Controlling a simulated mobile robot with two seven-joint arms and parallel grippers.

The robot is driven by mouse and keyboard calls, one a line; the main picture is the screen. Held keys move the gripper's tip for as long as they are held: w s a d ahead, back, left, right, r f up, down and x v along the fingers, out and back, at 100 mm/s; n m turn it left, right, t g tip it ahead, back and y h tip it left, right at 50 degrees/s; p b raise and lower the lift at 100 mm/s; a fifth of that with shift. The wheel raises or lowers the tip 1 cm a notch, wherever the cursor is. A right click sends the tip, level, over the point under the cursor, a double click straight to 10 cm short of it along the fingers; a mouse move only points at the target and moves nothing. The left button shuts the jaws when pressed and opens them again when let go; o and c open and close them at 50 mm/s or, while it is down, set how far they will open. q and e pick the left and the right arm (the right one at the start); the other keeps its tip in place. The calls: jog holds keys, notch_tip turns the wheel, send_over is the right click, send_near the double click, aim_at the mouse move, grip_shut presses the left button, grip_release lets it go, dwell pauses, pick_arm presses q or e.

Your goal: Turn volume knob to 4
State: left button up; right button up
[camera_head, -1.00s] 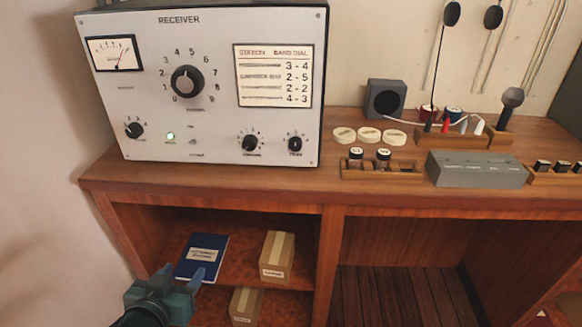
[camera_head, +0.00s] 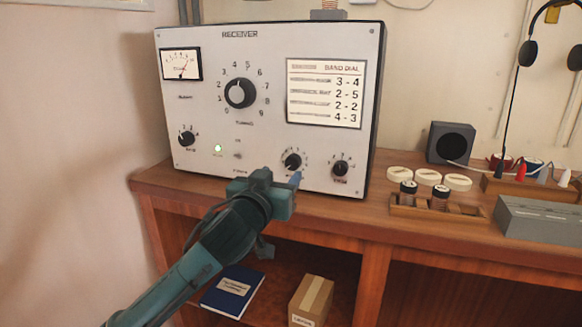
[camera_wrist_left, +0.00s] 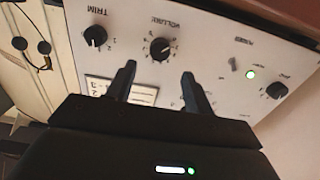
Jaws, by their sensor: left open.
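The volume knob (camera_head: 292,161) is a small black knob low on the front of the grey receiver (camera_head: 215,105). The left wrist view shows the volume knob (camera_wrist_left: 160,48) upside down under its VOLUME label; its exact setting is too small to read surely. My left gripper (camera_head: 281,177) is open, just in front of and a little below the volume knob. In the left wrist view its two fingertips (camera_wrist_left: 159,70) are spread, with the knob just beyond the gap between them. The fingers look empty and apart from the knob. My right gripper is not in view.
The trim knob (camera_head: 341,168) sits just right of the volume knob. The large tuning knob (camera_head: 240,93) is above, and the power switch (camera_head: 238,155) is to the left. The wooden desk (camera_head: 400,225) has a front edge below my gripper. A dark speaker (camera_head: 451,143) stands right.

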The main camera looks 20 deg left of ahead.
aim_at(292, 163)
pick_arm(q)
jog(key=w, duration=0.6)
jog(key=shift+w+d, duration=0.2)
jog(key=shift+w, duration=0.1)
jog(key=shift+c, duration=0.5)
jog(key=c, duration=0.8)
jog(key=shift+c, duration=0.2)
